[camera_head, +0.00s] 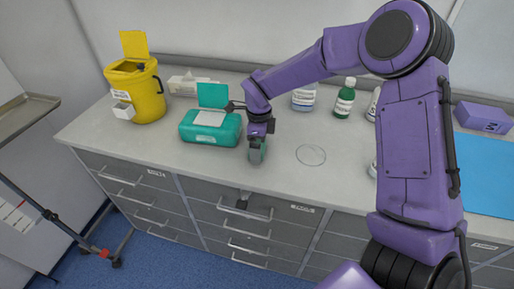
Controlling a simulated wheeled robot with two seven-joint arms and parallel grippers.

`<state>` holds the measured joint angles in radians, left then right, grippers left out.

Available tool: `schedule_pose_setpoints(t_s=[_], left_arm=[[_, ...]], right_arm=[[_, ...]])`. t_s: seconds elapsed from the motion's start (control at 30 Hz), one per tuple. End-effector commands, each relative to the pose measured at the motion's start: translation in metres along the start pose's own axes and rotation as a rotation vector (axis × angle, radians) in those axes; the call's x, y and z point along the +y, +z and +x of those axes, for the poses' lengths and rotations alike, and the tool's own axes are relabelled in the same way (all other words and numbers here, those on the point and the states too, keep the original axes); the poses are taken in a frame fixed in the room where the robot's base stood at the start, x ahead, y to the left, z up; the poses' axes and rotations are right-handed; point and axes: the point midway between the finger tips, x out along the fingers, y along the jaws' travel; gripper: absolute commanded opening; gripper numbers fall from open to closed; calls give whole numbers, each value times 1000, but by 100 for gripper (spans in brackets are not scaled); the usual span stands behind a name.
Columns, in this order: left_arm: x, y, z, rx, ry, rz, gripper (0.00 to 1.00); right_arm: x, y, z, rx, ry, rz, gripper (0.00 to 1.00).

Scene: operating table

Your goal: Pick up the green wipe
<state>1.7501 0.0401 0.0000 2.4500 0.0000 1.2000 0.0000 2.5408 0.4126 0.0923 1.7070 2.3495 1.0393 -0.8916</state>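A teal-green wipes pack (206,134) lies on the counter left of centre, with a pale patch on top and a raised teal flap (213,95) behind it. My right gripper (257,158) points down just right of the pack, near the counter's front edge. A dull grey-green shape shows at its fingertips. I cannot tell whether this is the fingers themselves or something between them, nor whether they are open. A separate loose wipe cannot be made out. My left gripper is not in view.
A yellow bin (146,95) with its lid up stands at the left, a white box (190,84) behind the pack. Bottles, including a green one (344,98), stand at the back. A clear round dish (311,155) lies right of my gripper. A purple box (483,117) and blue mat (488,175) are at right.

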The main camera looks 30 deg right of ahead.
Motion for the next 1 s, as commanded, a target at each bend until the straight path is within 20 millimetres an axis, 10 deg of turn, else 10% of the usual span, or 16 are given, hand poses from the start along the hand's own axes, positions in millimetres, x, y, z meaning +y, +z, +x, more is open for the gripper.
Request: schedule_pose_setpoints(t_s=[0.07,0.2,0.67,1.0], left_arm=[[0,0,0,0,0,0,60],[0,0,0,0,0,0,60],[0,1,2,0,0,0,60],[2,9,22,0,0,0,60]], right_arm=[[0,0,0,0,0,0,94],[0,0,0,0,0,0,50],[-1,1,-14,-2,-2,1,50],[56,-12,-93,-7,-4,-4,50]])
